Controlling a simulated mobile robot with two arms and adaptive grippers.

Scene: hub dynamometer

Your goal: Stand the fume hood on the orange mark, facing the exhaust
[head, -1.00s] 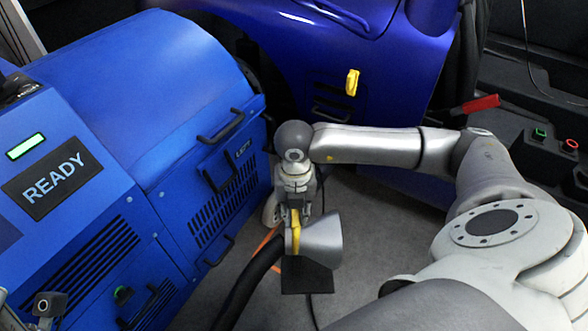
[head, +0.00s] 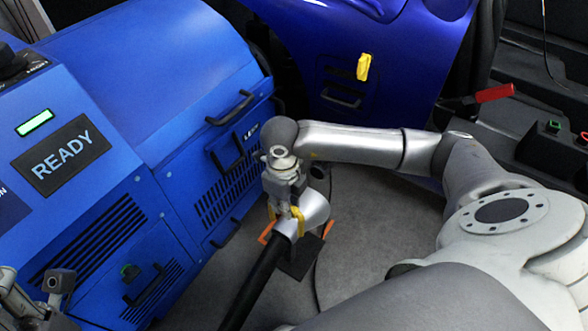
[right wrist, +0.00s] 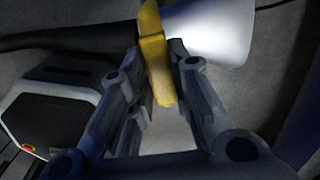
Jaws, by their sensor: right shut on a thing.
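The fume hood (head: 316,207) is a silver cone with a yellow handle, a dark base plate (head: 299,264) and a black hose. My right gripper (head: 286,210) is shut on the yellow handle, which also shows between its fingers in the right wrist view (right wrist: 157,62). The cone's wide mouth points right and toward the back. Parts of the orange mark (head: 266,233) show on both sides of the hood; the rest is hidden. I cannot tell whether the plate touches the floor. My left gripper (head: 58,284) is partly in view at the lower left. I cannot clearly make out the exhaust.
The blue dynamometer cabinet (head: 150,90) with a READY display stands close on the left. A dark blue vehicle body (head: 400,60) is at the back. The black hose (head: 256,287) runs to the front. A thin cable lies on the floor; grey floor (head: 370,245) is clear to the right.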

